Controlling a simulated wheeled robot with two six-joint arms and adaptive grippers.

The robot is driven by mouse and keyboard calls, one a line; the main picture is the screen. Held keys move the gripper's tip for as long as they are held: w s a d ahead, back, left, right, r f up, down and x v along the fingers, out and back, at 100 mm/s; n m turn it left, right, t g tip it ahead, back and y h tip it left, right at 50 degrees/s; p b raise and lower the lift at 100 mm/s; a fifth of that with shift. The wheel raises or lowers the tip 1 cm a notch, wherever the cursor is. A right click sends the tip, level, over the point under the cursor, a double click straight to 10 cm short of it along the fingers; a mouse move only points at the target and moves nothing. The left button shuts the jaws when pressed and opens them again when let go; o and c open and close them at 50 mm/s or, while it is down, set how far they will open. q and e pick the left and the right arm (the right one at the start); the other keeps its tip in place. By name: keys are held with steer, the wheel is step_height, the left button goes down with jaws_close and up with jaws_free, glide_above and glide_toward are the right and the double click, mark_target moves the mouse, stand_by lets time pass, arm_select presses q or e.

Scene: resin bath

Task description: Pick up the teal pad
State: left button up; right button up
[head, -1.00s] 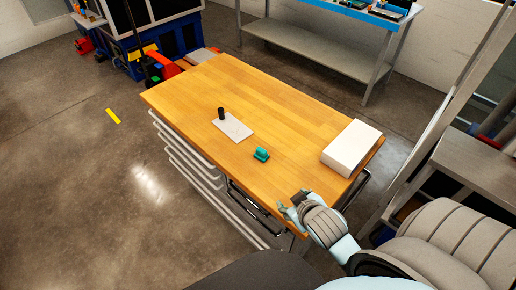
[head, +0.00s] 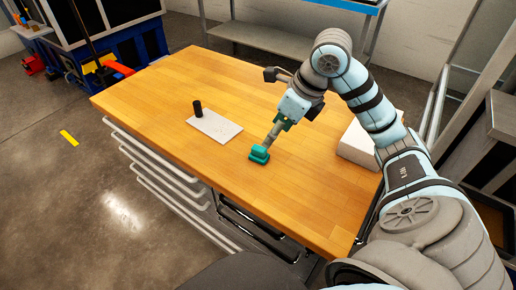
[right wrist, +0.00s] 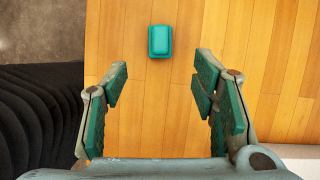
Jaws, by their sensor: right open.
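The teal pad (head: 259,154) lies on the wooden tabletop near the front edge in the head view. In the right wrist view the teal pad (right wrist: 160,41) sits ahead of the fingers, centred roughly between them. My right gripper (head: 272,139) reaches down toward the pad in the head view, with its fingertips close to it. In the right wrist view my right gripper (right wrist: 160,82) is open with nothing between its teal-lined fingers. Whether it touches the pad cannot be told from the head view. My left gripper is in neither view.
A white box (head: 358,145) stands at the right, partly behind my arm. The wooden tabletop (head: 165,85) is clear at the back left.

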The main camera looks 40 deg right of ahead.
mark_target(259, 148)
steer(key=x, duration=0.3)
steer(key=b+x, duration=0.1)
steer(key=x, duration=0.3)
steer(key=b+x, duration=0.1)
steer(key=x, duration=0.2)
steer(key=shift+w+a, duration=0.2)
steer(key=shift+w, duration=0.2)
steer(key=c, duration=1.2)
steer(key=shift+c, duration=0.2)
steer(key=shift+r, duration=0.1)
step_height(259, 148, up, 20)
steer(key=p, duration=1.8)
steer(key=shift+p, duration=0.4)
